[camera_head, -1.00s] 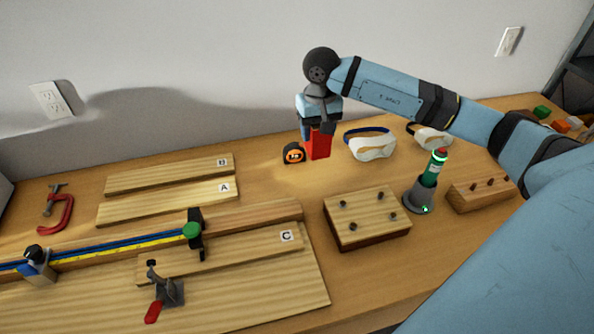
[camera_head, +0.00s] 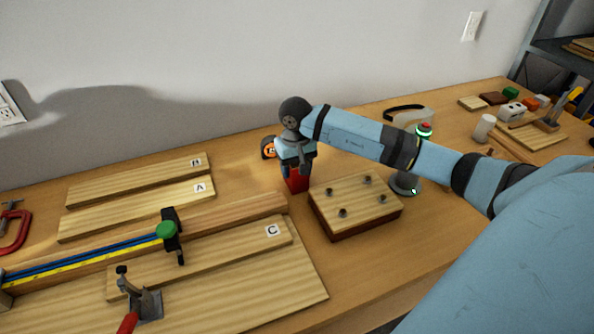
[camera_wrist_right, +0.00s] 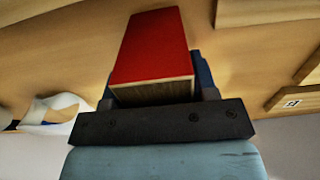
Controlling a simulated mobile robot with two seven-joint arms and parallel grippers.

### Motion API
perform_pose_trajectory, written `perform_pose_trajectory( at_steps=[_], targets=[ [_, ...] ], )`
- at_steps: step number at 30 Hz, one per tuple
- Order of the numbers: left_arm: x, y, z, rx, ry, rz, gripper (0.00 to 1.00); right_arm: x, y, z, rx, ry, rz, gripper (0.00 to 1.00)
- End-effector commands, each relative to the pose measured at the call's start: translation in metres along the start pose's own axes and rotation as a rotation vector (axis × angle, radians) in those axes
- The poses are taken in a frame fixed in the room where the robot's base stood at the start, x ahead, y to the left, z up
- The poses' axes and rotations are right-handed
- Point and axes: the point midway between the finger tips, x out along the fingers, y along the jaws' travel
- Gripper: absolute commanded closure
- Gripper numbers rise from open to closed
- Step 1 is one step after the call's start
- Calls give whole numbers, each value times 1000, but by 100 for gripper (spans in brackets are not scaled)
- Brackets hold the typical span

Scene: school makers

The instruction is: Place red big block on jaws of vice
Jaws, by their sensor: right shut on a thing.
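My right gripper (camera_head: 296,160) is shut on the red big block (camera_head: 297,184) and points down over the table. In the right wrist view the red block (camera_wrist_right: 152,45) sits between the fingers, with its red face and a bare wood end showing. In the head view the block is just behind and left of the wooden block with several pegs (camera_head: 352,200). I cannot tell whether the red block touches the table. No vice can be clearly made out. My left gripper is not in view.
A tape measure (camera_head: 268,147) is behind the gripper. Boards A (camera_head: 140,210) and B (camera_head: 130,182) lie left; a bar clamp (camera_head: 100,255) and a red-handled toggle clamp (camera_head: 145,303) are in front. Small blocks (camera_head: 510,92) and a wooden board (camera_head: 540,134) lie far right.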

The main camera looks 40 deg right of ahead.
Motion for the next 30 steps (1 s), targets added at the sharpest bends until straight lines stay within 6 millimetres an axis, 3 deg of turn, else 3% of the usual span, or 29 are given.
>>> perform_pose_trajectory(
  at_steps=[10, 11, 14, 23, 26, 30],
  targets=[
    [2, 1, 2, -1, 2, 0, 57, 3, 1, -1, 1, 3, 1, 75],
    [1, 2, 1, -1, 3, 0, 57, 2, 1, -1, 1, 3, 0, 42],
    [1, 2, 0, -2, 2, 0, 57, 1, 0, -1, 1, 2, 0, 21],
    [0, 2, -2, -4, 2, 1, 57, -1, 0, 0, 0, 2, 0, 21],
    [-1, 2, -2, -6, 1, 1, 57, -8, 0, -1, 0, 4, 0, 21],
    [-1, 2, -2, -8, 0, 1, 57, -34, 1, -2, -1, 8, 1, 21]
  ],
)
